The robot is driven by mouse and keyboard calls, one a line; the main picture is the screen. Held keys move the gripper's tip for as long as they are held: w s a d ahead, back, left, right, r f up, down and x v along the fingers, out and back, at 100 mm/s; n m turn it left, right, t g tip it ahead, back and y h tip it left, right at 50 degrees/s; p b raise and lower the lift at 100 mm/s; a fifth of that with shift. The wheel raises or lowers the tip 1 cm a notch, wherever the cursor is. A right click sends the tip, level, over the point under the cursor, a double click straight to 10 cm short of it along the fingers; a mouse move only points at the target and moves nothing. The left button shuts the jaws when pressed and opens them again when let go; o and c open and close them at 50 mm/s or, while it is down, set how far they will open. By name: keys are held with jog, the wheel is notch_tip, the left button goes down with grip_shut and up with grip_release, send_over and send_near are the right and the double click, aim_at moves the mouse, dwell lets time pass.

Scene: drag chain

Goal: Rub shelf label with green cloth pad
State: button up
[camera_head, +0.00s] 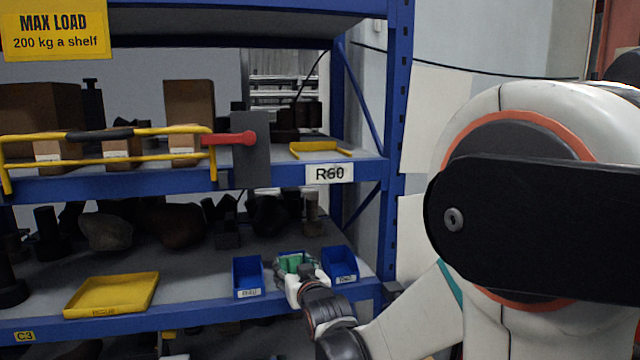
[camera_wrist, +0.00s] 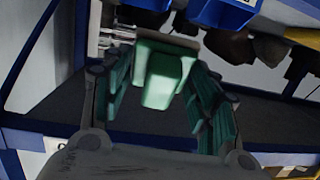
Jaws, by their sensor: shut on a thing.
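The shelf label (camera_head: 330,174), white with dark characters reading R60, is on the blue beam of the middle shelf. Its print looks a little smudged. My gripper (camera_head: 297,266) is at the lower shelf, below and slightly left of the label and apart from it. It is shut on the green cloth pad (camera_head: 292,260), which is partly hidden by the fingers. In the wrist view the green pad (camera_wrist: 164,78) sits between the two dark green-lined fingers of my gripper (camera_wrist: 163,95).
Blue bins stand left (camera_head: 248,276) and right (camera_head: 341,264) of my gripper, close by. A yellow tray (camera_head: 112,294) lies on the lower shelf. A red handle (camera_head: 230,138) on a grey plate and a yellow rail (camera_head: 60,160) are on the middle shelf, left of the label.

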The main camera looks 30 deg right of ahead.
jog(key=s+d+r+m+t+h+p, duration=0.1)
jog(key=s+d+r+t+p, duration=0.15)
jog(key=r, duration=0.85)
jog(key=s+d+r+t+h+p, duration=0.2)
jog(key=d+r+t, duration=0.1)
jog(key=r, duration=0.7)
jog(key=shift+g, duration=0.25)
jog(key=shift+w+d+b, duration=0.15)
jog(key=shift+w+d, duration=0.05)
jog(key=shift+w, duration=0.8)
jog(key=shift+w+d+b, duration=0.1)
jog(key=shift+w+d, duration=0.05)
jog(key=shift+w, duration=0.9)
jog(key=shift+w+d+b, duration=0.15)
jog(key=shift+w+d, duration=0.05)
jog(key=shift+w, duration=0.8)
jog(key=shift+w+d, duration=0.3)
jog(key=shift+w, duration=0.65)
